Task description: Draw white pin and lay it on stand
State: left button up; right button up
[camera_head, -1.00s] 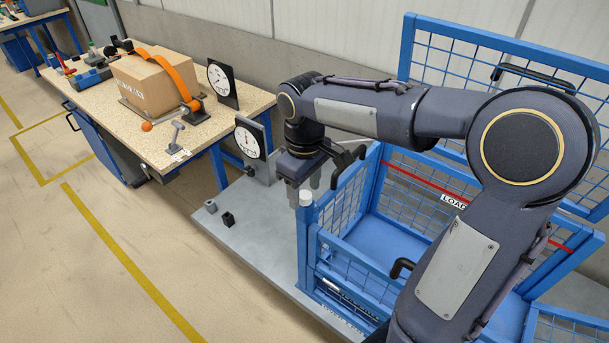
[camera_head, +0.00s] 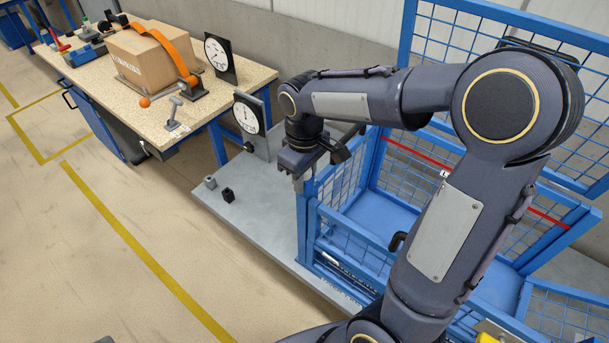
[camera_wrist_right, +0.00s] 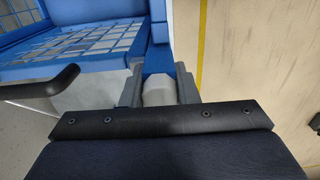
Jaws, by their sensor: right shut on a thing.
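The white pin (camera_wrist_right: 158,93) shows between the two grey fingers of my right gripper (camera_wrist_right: 158,85) in the wrist view. It sits at the top of a blue corner post (camera_head: 303,225) of the blue mesh cage. In the head view my right gripper (camera_head: 299,183) points down on the post top and hides the pin. It is shut on the pin. A small grey T-shaped stand (camera_head: 175,113) is on the workbench's near right corner; I cannot tell for certain that it is the task's stand. My left gripper is not in view.
The workbench (camera_head: 115,92) holds a cardboard box (camera_head: 142,62) under an orange strap. A dial gauge (camera_head: 247,117) stands between bench and cage. Two small blocks, grey (camera_head: 210,182) and black (camera_head: 228,195), lie on the grey base plate (camera_head: 255,225). The floor at left is clear.

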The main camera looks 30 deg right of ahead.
jog(key=o, duration=0.9)
jog(key=shift+o, duration=0.2)
